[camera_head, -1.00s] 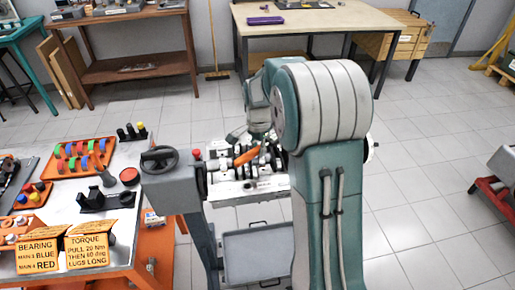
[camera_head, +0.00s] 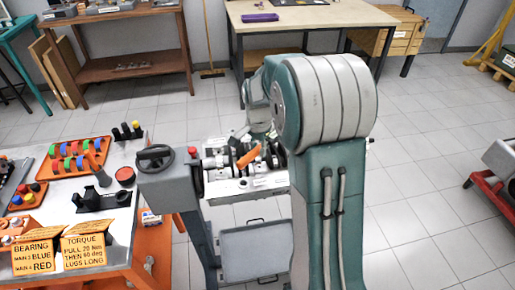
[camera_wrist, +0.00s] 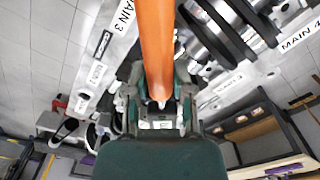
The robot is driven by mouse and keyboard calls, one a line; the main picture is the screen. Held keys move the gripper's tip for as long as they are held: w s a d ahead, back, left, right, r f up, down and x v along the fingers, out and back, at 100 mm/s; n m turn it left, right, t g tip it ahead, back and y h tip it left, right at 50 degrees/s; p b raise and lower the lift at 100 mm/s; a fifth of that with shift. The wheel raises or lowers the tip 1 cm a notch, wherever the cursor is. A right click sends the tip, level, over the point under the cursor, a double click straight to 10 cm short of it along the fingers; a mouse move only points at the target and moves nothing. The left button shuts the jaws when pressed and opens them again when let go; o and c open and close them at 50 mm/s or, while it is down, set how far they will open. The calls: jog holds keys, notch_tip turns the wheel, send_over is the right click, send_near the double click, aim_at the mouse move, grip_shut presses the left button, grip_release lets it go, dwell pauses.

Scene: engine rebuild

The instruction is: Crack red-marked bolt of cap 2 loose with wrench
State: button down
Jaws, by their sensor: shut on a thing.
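The wrench's orange handle (camera_head: 249,157) lies across the crankshaft area of the engine block (camera_head: 243,187), slanting up to the right. In the wrist view the handle (camera_wrist: 155,45) runs from the top edge down into my gripper (camera_wrist: 160,103), which is shut on it. The wrench's working end is out of the wrist view and cannot be made out in the head view. The block in the wrist view carries MAIN 3 and MAIN 4 labels. I cannot make out cap 2 or its red-marked bolt. My arm hides the block's right part in the head view.
The tiled floor at the right is largely clear.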

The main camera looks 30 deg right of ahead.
jog(key=shift+s+d, duration=0.1)
jog(key=shift+s, duration=0.05)
jog(key=shift+s+d+n, duration=0.3)
jog(key=shift+s+n, duration=0.3)
jog(key=shift+s, duration=0.1)
jog(key=shift+s+d+n, duration=0.45)
jog(key=shift+s+n, duration=0.05)
jog(key=shift+s, duration=0.1)
jog(key=shift+s+d, duration=0.1)
jog(key=shift+s, duration=0.05)
dwell(0.5)
jog(key=shift+s+d+n, duration=0.45)
jog(key=shift+s+n, duration=0.05)
jog(key=shift+n, duration=0.1)
jog(key=shift+s, duration=0.1)
jog(key=shift+s+d+n, duration=0.5)
jog(key=shift+d+n, duration=0.05)
jog(key=shift+n, duration=0.05)
